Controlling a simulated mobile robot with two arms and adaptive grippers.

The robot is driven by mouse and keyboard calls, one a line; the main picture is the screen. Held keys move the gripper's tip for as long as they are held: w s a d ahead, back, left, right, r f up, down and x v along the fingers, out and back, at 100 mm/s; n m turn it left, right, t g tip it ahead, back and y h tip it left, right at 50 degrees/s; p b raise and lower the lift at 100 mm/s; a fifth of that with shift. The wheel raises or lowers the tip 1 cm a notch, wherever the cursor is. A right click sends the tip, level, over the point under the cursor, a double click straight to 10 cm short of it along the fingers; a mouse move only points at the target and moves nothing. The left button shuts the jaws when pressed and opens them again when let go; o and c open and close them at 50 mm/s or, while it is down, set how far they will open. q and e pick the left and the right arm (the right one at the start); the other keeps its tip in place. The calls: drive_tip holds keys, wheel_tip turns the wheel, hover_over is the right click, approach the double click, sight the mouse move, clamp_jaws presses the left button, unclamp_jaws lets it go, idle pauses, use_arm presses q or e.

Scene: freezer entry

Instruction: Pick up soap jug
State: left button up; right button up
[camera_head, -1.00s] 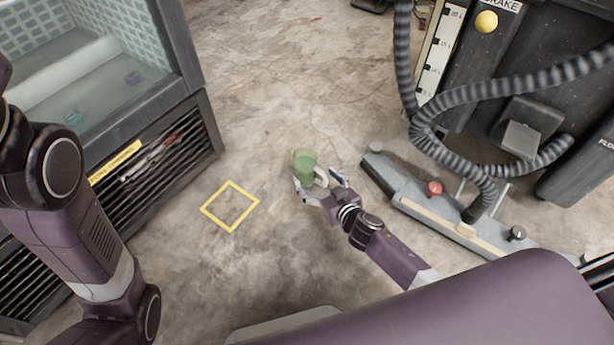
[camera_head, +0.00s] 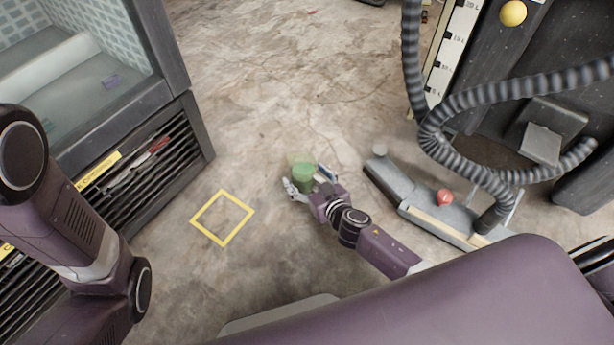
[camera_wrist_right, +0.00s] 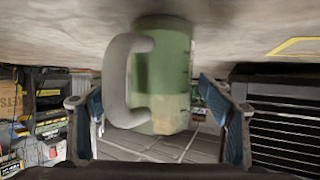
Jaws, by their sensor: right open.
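The soap jug (camera_head: 302,169) is a green jug standing on the concrete floor near the middle of the head view. In the right wrist view the jug (camera_wrist_right: 170,75) appears upside down, with a pale grey handle on its left. My right gripper (camera_head: 309,179) is open at the jug, with a finger on either side of it. In the wrist view the blue-padded fingers (camera_wrist_right: 160,112) stand apart, with gaps between them and the jug. My left arm shows at the left of the head view, but its gripper is not in view.
A yellow square (camera_head: 222,217) is marked on the floor left of the jug. A glass-topped freezer (camera_head: 150,80) stands at the left. A floor-cleaning machine with a grey squeegee (camera_head: 420,205) and a ribbed hose (camera_head: 411,60) is at the right. Bare floor lies beyond the jug.

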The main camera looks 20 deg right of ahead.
drive_tip(key=c, duration=1.5)
drive_tip(key=shift+c, duration=1.2)
drive_tip(key=shift+r, duration=0.2)
